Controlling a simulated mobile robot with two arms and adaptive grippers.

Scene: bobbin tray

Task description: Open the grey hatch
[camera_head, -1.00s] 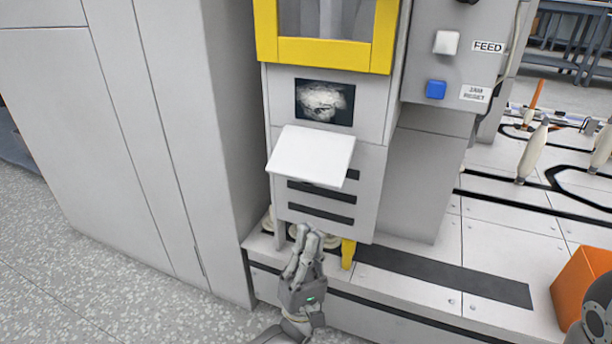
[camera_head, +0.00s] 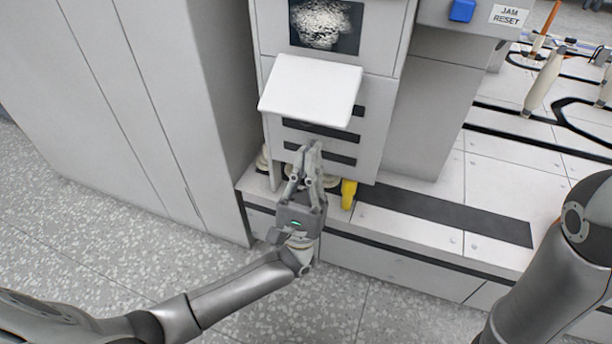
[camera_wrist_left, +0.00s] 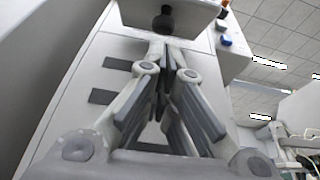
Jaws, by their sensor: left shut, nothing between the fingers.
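A pale grey-white flap (camera_head: 311,92) juts out from the front of the grey machine cabinet, tilted; I take it for the hatch. Black slots (camera_head: 318,130) show on the panel below it. In the left wrist view a pale surface (camera_wrist_left: 195,17) with a dark round part (camera_wrist_left: 163,22) is beyond the fingertips; I cannot tell if this part is a knob or an opening. My left gripper (camera_head: 314,150) is shut and empty, pointing up just below the flap, in front of the slotted panel. It also shows in the left wrist view (camera_wrist_left: 165,48). My right gripper is out of view.
A yellow leg (camera_head: 348,194) and pale round pieces (camera_head: 264,160) are beneath the cabinet. A tall grey cabinet (camera_head: 150,100) stands left. A blue button (camera_head: 461,10) and bobbins (camera_head: 544,80) are at upper right. The speckled floor (camera_head: 90,240) is clear.

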